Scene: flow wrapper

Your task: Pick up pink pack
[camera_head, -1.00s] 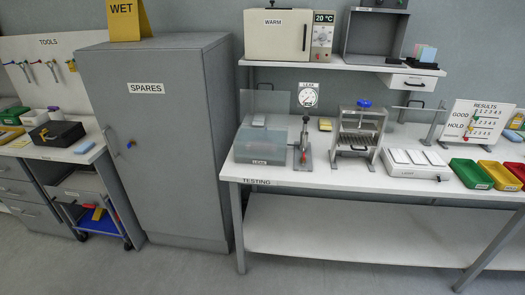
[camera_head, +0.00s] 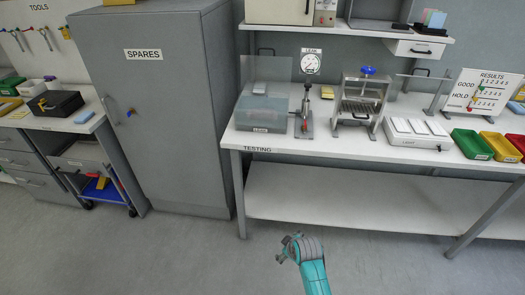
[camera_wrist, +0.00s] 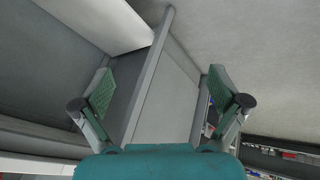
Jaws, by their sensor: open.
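My gripper (camera_head: 286,246) shows at the bottom middle of the head view, in front of the testing bench and below its top. The wrist view shows its two green-padded fingers spread wide with nothing between them (camera_wrist: 160,90). Small upright packs (camera_head: 434,18) stand on the upper shelf at the right in the head view. They look light blue and pinkish, but are too small to tell apart surely. No other pink pack can be made out. My gripper is far from them.
The testing bench (camera_head: 330,148) carries a leak tester (camera_head: 305,115), a clear-lidded box (camera_head: 262,112), a light box (camera_head: 417,133) and coloured trays (camera_head: 471,144). A grey SPARES cabinet (camera_head: 150,110) stands left. The floor (camera_head: 190,255) before the bench is clear.

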